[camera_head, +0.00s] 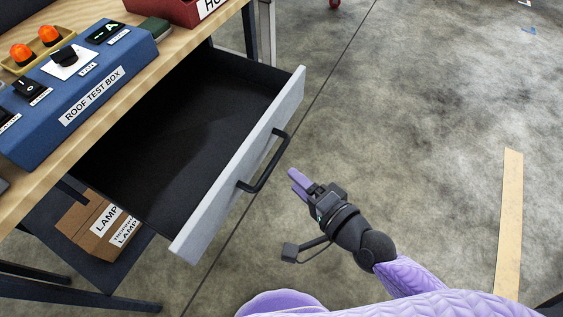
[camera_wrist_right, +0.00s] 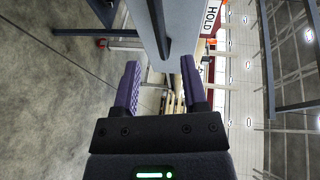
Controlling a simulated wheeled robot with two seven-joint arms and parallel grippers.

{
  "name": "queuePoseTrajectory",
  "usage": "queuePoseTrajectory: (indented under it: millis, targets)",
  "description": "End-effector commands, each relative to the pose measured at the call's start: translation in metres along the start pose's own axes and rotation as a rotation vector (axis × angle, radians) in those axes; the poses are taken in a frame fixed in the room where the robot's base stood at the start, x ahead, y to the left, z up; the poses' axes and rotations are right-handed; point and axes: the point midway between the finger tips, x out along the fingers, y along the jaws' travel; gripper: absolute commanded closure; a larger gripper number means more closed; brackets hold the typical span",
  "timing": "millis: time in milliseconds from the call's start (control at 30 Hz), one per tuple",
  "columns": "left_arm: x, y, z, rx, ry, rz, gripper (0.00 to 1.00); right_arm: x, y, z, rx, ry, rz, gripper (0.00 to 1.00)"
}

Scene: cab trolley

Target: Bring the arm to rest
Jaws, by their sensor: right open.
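My right gripper (camera_head: 297,184) is at the middle of the head view, just right of the open drawer's black handle (camera_head: 265,163), apart from it. In the right wrist view its two purple fingers (camera_wrist_right: 160,88) are spread with nothing between them. The drawer (camera_head: 240,165) is pulled out from under the workbench, and its dark inside looks empty. The handle also shows above the fingers in the right wrist view (camera_wrist_right: 160,30). My left gripper is not in view.
The wooden workbench (camera_head: 190,38) carries a blue roof test box (camera_head: 75,85) and a red bin (camera_head: 180,8). A cardboard lamp box (camera_head: 97,225) sits on the shelf below. A flat board (camera_head: 510,220) lies on the floor at right. The floor between is clear.

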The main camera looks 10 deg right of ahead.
Motion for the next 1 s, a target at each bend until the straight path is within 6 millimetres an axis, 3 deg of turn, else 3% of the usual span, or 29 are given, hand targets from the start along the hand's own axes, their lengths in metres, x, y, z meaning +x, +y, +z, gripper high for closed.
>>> queuePoseTrajectory:
  millis: [167,567,633,667,767,800,867,900,1000]
  targets:
    - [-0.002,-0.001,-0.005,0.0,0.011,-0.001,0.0,-0.019,0.001,0.0,0.001,-0.001,0.001,0.45]
    - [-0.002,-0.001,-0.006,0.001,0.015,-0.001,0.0,-0.02,0.001,0.0,0.0,0.001,0.001,0.45]
    - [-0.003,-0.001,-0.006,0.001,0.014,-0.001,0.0,-0.02,0.011,-0.003,-0.036,0.009,0.032,0.45]
    - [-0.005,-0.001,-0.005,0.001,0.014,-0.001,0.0,-0.021,0.023,-0.005,-0.073,0.018,0.067,0.45]
    - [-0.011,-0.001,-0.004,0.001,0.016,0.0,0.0,-0.037,0.096,-0.018,-0.307,0.031,0.295,0.45]
    - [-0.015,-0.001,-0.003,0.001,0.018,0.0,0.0,-0.053,0.134,-0.022,-0.422,0.01,0.426,0.45]
    - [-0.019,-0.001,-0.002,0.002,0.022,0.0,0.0,-0.086,0.19,-0.019,-0.583,-0.065,0.626,0.45]
    - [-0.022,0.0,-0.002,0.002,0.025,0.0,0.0,-0.113,0.223,-0.013,-0.674,-0.141,0.752,0.45]
    - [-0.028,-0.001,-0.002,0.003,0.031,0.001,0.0,-0.186,0.285,0.016,-0.839,-0.396,1.007,0.45]
